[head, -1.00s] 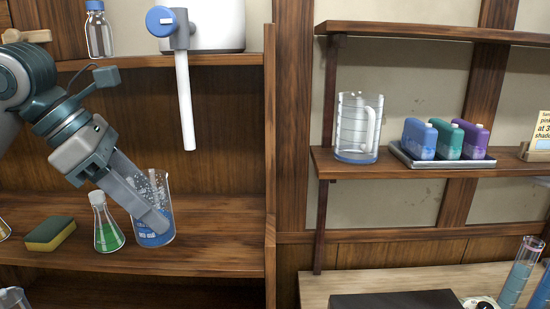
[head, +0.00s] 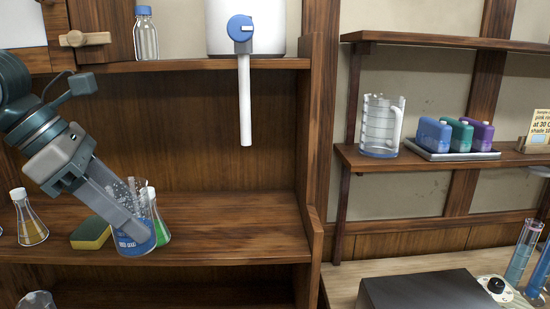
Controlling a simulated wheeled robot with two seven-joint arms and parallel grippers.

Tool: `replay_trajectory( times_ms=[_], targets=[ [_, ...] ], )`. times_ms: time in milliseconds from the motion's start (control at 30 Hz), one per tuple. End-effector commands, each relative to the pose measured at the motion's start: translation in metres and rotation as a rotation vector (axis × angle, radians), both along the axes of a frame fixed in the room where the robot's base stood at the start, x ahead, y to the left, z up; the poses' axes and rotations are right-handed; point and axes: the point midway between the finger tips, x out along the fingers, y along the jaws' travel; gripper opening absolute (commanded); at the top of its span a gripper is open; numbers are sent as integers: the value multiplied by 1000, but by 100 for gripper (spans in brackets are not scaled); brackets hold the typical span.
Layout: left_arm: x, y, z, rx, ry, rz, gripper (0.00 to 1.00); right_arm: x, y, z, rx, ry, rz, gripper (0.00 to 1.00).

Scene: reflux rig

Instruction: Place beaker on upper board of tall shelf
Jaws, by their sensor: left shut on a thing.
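The beaker (head: 146,245) is clear glass with blue liquid, in the lower left of the head view. My left gripper (head: 131,222) is shut on it, and its fingers hide part of the glass. The beaker is close to the front edge of the tall shelf's lower board and overlaps a green flask behind it. I cannot tell whether it touches the board. The tall shelf's upper board (head: 185,65) runs above, holding a clear bottle with a blue cap (head: 146,35) and a white tank with a blue tap (head: 241,35). My right gripper is not in view.
On the lower board (head: 235,238) stand the green flask (head: 160,228), a yellow-green sponge (head: 91,235) and an orange flask (head: 30,228). A white tube (head: 244,105) hangs from the tap. The upper board looks clear between bottle and tank. A wall shelf (head: 358,160) holds a jug (head: 380,128).

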Motion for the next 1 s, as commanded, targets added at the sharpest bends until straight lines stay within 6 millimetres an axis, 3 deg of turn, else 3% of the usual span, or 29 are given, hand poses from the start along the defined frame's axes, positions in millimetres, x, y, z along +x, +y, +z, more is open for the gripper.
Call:
replay_trajectory(
  times_ms=[567, 767, 1000],
  targets=[
    [4, -4, -21, -1, 3, -171, 21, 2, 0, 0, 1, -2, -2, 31],
    [6, -7, -36, -2, 4, -301, 21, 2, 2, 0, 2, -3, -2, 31],
    [9, -12, -67, -3, 5, -575, 21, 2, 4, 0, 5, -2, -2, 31]
  ],
)
